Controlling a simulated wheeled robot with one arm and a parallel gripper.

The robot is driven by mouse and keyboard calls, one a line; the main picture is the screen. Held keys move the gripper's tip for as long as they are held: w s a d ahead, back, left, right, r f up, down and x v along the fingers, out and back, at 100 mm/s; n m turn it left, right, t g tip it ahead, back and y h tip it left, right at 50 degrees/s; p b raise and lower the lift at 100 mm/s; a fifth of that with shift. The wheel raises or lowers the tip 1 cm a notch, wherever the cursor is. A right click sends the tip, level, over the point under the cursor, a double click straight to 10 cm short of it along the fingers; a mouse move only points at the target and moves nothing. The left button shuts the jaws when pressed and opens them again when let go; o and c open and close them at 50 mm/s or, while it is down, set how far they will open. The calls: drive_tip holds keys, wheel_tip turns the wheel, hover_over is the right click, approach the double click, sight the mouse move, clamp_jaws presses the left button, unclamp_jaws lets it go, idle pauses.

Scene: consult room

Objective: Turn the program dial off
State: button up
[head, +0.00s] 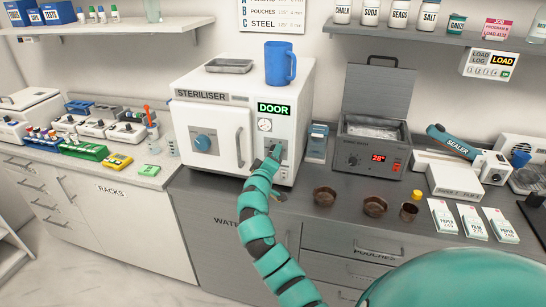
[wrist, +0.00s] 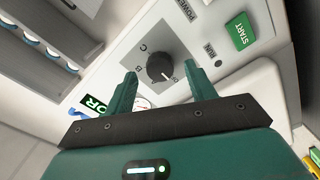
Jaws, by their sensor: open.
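The white steriliser (head: 205,95) stands on the grey counter, with a green-lit display (head: 273,108) reading DOOR. In the wrist view the program dial (wrist: 160,67) is a black round knob on a grey plate with small letters around it. A light mark shows on its lower right side, but I cannot tell which setting it points to. My gripper (wrist: 160,76) is open, its two green fingers on either side of the dial's near edge, not visibly touching it. In the head view my gripper (head: 274,152) is at the steriliser's right panel and hides the dial.
A round gauge (head: 265,125) sits under the display. A blue mug (head: 280,63) and a tray (head: 230,66) stand on the steriliser. A heated bath (head: 370,142) and brown dishes (head: 325,196) are to the right.

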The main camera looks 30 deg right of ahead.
drive_tip(key=b+v, duration=0.4)
drive_tip(key=v, duration=1.2)
